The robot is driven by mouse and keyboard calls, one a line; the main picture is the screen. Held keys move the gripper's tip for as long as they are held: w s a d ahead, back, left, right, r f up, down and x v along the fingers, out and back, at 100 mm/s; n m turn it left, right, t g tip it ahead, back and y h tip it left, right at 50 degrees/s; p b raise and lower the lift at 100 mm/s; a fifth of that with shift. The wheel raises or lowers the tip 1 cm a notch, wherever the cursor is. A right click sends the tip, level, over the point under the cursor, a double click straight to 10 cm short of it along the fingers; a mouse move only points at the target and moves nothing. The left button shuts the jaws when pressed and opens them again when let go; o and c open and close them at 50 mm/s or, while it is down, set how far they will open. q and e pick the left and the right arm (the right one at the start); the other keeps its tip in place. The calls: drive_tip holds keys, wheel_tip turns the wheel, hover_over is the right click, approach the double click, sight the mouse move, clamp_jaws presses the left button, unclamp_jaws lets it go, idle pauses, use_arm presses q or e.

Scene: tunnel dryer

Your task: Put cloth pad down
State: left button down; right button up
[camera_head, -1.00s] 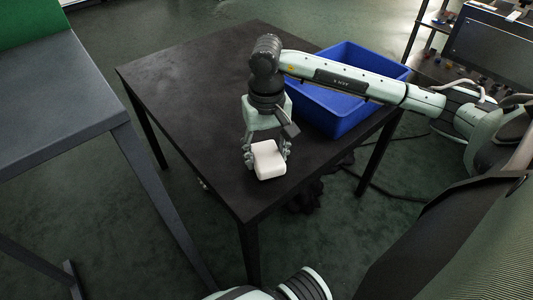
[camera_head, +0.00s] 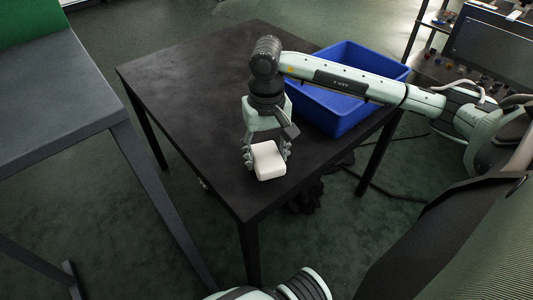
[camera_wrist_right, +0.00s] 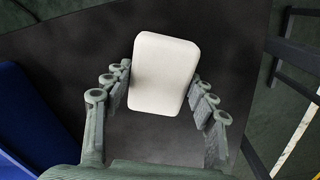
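The cloth pad (camera_head: 269,160) is a white rounded block near the front corner of the black table (camera_head: 190,110). My right gripper (camera_head: 267,154) points down over it, with one finger on each side. In the right wrist view the pad (camera_wrist_right: 163,75) lies between the fingertips of my right gripper (camera_wrist_right: 162,82). The fingers look spread, with narrow dark gaps beside the pad. The pad seems to rest on the tabletop, though its underside is hidden. My left gripper is not in view.
A blue bin (camera_head: 345,112) stands on the table just right of my right gripper. A grey table (camera_head: 55,90) stands at the left, with a floor gap between. The left and middle of the black tabletop are clear.

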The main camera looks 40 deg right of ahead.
sight(267, 155)
drive_tip(key=o, duration=0.3)
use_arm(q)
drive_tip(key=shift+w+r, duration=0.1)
use_arm(e)
drive_tip(key=shift+o, duration=0.2)
drive_tip(key=shift+r, duration=0.5)
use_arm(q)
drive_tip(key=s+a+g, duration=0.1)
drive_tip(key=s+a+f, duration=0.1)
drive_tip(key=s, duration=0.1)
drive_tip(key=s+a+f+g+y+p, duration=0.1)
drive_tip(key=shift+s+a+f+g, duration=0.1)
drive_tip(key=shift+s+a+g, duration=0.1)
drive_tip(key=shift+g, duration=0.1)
use_arm(e)
wheel_tip(267, 155, up, 11)
drive_tip(key=shift+r, duration=0.15)
